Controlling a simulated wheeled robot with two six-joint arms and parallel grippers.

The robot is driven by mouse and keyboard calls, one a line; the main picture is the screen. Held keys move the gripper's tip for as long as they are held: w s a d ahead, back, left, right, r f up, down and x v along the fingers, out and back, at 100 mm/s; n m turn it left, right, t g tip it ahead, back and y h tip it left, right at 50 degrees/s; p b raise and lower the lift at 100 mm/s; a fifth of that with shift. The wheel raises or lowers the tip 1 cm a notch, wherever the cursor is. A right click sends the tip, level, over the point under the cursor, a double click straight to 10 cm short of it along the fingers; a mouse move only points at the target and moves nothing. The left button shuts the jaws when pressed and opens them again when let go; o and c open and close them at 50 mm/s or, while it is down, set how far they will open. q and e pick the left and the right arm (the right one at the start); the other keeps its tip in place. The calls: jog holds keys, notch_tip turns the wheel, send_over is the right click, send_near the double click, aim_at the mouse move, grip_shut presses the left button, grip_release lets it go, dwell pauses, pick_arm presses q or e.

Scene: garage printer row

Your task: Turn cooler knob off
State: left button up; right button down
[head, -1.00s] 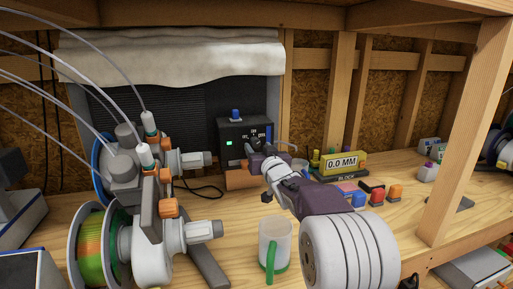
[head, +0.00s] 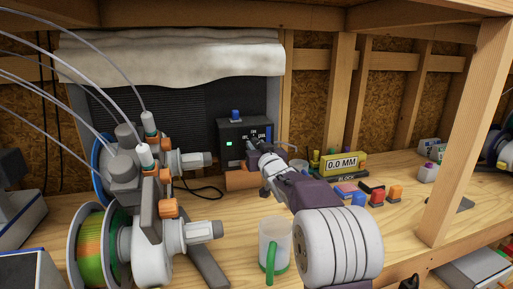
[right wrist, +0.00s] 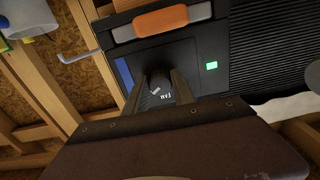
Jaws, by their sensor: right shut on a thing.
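The cooler control box (head: 229,131) is black, with a lit green light and small white labels on its front, and stands at the back in front of a dark ribbed panel. Its dark round knob (right wrist: 158,80) shows in the right wrist view between my fingers, with the label FAN upside down beside it. My right gripper (head: 252,145) reaches the front of the box and is shut on the knob; it also shows in the right wrist view (right wrist: 160,88). In the head view the gripper largely hides the knob, and its pointing direction is unclear. My left gripper is out of view.
A yellow gauge block (head: 342,163) and several coloured pieces lie to the right. Filament spools (head: 95,250) and motors crowd the left. A wooden post (head: 465,130) stands at the right.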

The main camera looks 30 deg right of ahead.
jog(key=n+b, duration=0.2)
jog(key=n, duration=0.4)
jog(key=shift+f+b, duration=0.1)
jog(key=shift+b, duration=0.3)
jog(key=n+b, duration=0.2)
jog(key=n, duration=0.3)
jog(key=shift+d+n, duration=0.1)
jog(key=shift+n, duration=0.3)
jog(key=n+b, duration=0.1)
jog(key=n, duration=0.4)
jog(key=shift+n, duration=0.3)
jog(key=n+b, duration=0.1)
jog(key=n, duration=0.4)
jog(key=shift+r+n+b, duration=0.2)
jog(key=shift+n+b, duration=0.15)
jog(key=shift+n, duration=0.35)
jog(key=c, duration=1.1)
grip_release()
jog(key=shift+o, duration=0.2)
jog(key=shift+s, duration=0.15)
